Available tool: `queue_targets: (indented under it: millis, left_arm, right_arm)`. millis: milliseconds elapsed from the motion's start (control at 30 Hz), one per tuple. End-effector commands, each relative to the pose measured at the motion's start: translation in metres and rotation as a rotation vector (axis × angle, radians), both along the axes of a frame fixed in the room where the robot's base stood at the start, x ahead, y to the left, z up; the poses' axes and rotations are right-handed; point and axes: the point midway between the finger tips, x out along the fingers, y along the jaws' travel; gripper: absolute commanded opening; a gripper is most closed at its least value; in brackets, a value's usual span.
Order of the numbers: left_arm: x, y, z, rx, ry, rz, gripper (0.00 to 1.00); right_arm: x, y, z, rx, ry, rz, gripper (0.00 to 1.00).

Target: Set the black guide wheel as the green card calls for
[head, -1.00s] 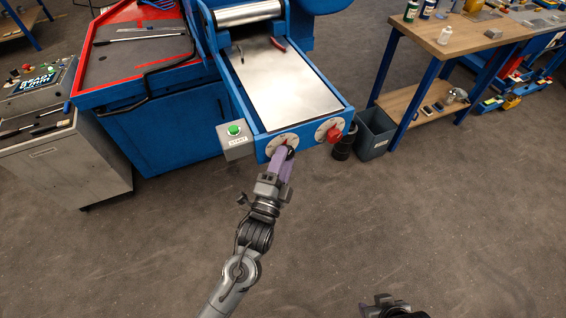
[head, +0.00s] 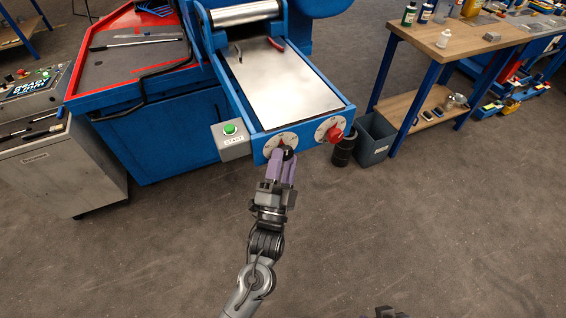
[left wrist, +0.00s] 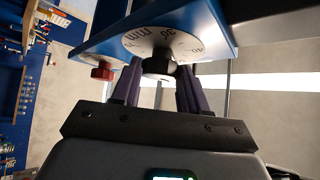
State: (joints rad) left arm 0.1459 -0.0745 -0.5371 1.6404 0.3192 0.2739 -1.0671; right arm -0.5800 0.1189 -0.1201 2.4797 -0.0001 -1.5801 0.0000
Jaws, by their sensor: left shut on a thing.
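The black guide wheel (head: 288,152) sits on a round white dial (head: 274,146) on the front of the blue machine. My left gripper (head: 282,160) is shut on the wheel, its purple fingers reaching up from below in the head view. In the left wrist view the wheel (left wrist: 158,66) shows between the fingers, in front of the dial with its "mm" marking; its pointer is hard to make out. I cannot pick out a green card in either view. Only a dark sliver of my right arm's end (head: 388,312) shows at the bottom edge.
A red knob (head: 334,135) on its own dial sits just right of the wheel. A box with a green button (head: 231,129) is to the left. A metal plate (head: 283,88) lies above. A grey bin (head: 374,138) and a workbench (head: 460,40) stand right. The floor in front is clear.

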Motion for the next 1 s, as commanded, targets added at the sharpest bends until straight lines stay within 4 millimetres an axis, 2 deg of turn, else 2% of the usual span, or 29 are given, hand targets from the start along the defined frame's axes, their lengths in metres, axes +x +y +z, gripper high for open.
queue_targets:
  millis: [133, 167, 300, 667, 833, 1000]
  left_arm:
    - [0.000, 0.000, 0.000, 0.000, 0.001, 0.000, 0.14]
    - [0.000, 0.000, 0.000, 0.000, 0.001, 0.000, 0.49]
    - [0.000, 0.000, 0.000, 0.000, 0.001, 0.000, 0.69]
    - [-0.002, 0.001, -0.002, 0.001, 0.002, 0.000, 0.69]
    - [-0.017, 0.004, -0.010, 0.003, 0.003, 0.000, 0.69]
    - [-0.042, 0.009, -0.024, 0.003, 0.003, 0.000, 0.69]
  right_arm:
    - [0.000, 0.001, 0.000, 0.003, -0.001, -0.002, 0.43]
    - [0.000, 0.001, 0.000, 0.004, 0.000, -0.002, 0.43]
    - [0.000, 0.001, 0.000, 0.004, 0.000, -0.002, 0.43]
    - [0.000, 0.000, 0.001, 0.001, -0.001, -0.001, 0.43]
    - [0.000, -0.001, 0.003, -0.004, -0.001, 0.003, 0.43]
    - [0.000, -0.002, 0.007, -0.007, -0.001, 0.004, 0.43]
